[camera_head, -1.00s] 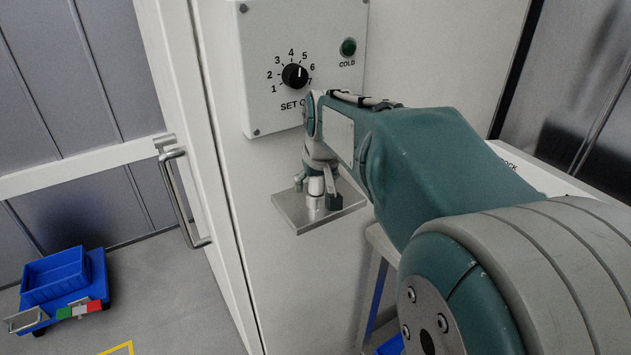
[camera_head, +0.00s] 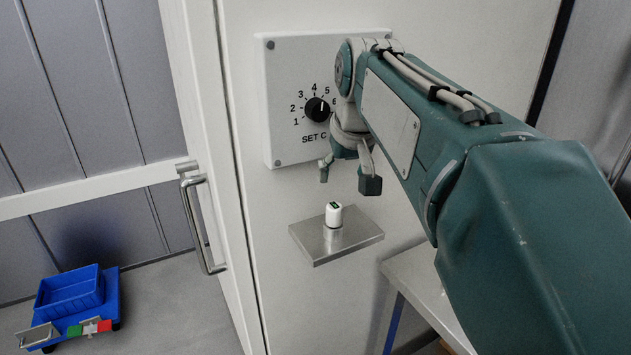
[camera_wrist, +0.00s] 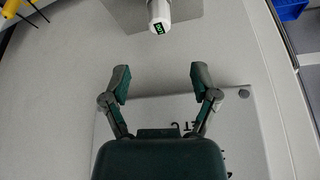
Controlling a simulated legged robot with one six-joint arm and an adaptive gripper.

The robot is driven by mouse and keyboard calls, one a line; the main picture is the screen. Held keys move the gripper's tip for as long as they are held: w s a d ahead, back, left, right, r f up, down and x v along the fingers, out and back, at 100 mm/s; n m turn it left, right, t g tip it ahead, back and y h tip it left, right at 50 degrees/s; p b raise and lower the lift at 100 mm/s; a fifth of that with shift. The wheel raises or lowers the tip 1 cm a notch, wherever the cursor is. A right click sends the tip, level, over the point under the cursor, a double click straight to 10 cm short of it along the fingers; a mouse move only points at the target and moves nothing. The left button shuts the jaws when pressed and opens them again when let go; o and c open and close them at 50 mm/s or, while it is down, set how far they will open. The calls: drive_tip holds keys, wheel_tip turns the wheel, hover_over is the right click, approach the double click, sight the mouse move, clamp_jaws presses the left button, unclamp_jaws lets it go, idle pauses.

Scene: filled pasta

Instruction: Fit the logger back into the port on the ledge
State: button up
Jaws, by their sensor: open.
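The logger (camera_head: 333,213) is a small white cylinder with a dark green display on top. It stands upright in the metal port (camera_head: 333,235) on the steel ledge (camera_head: 362,238) fixed to the white wall. How deep it sits cannot be told. My gripper (camera_head: 348,182) is open and empty, above the logger and apart from it. In the wrist view the logger (camera_wrist: 159,15) is at the top edge, beyond the spread fingers of my gripper (camera_wrist: 158,74); the ledge (camera_wrist: 187,10) is partly cut off there.
A control panel (camera_head: 285,142) with a black dial (camera_head: 317,109) is on the wall close behind my gripper. A door handle (camera_head: 197,222) stands out at left. A blue bin (camera_head: 70,290) on a cart is on the floor at lower left. A grey table (camera_head: 420,275) is at right.

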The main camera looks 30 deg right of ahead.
drive_tip(key=s+a+f+n+t+y, duration=0.1)
drive_tip(key=s+a+f+n, duration=0.1)
drive_tip(key=s+a+f, duration=0.9)
drive_tip(key=s+f, duration=0.3)
drive_tip(key=f, duration=0.1)
drive_tip(key=shift+s+a+n, duration=0.25)
drive_tip(key=shift+a+n, duration=0.05)
idle(1.1)
